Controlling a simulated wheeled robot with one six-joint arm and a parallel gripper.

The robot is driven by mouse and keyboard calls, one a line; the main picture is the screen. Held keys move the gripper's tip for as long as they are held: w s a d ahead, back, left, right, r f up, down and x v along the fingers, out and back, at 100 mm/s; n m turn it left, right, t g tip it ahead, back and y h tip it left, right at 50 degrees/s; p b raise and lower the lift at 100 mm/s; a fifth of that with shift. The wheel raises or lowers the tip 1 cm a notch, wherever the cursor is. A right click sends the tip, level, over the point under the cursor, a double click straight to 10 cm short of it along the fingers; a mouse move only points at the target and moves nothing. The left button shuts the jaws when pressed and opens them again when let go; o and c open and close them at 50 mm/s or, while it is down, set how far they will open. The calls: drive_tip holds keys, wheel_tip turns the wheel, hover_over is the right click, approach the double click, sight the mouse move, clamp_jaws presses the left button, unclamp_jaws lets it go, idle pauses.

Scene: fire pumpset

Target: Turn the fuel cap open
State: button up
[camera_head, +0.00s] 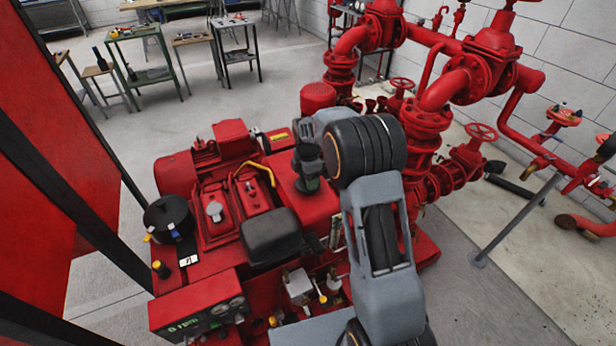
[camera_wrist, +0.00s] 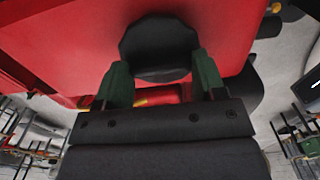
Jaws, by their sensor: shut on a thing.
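The fuel cap (camera_wrist: 158,45) is a dark, faceted round knob on the red tank (camera_wrist: 230,25), in the upper middle of the wrist view. My gripper (camera_wrist: 160,70) has its two green fingers on either side of the cap, shut on it. In the head view, the red tank (camera_head: 318,205) is right of the engine's middle. My gripper (camera_head: 308,182) reaches down to its top there, and the cap is mostly hidden behind the gripper and wrist. I cannot tell how far the cap is turned.
A yellow pipe (camera_head: 262,170) curves up just left of the tank. A black box (camera_head: 270,235) sits in front. Red pipes and valves (camera_head: 425,120) stand close on the right. A control panel (camera_head: 200,310) is at lower left. Work tables (camera_head: 145,65) stand far behind on open floor.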

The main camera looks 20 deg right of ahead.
drive_tip(key=shift+r, duration=0.1)
idle(0.5)
drive_tip(key=o, duration=0.9)
wheel_tip(320, 180, up, 14)
drive_tip(key=shift+f, duration=0.15)
idle(0.4)
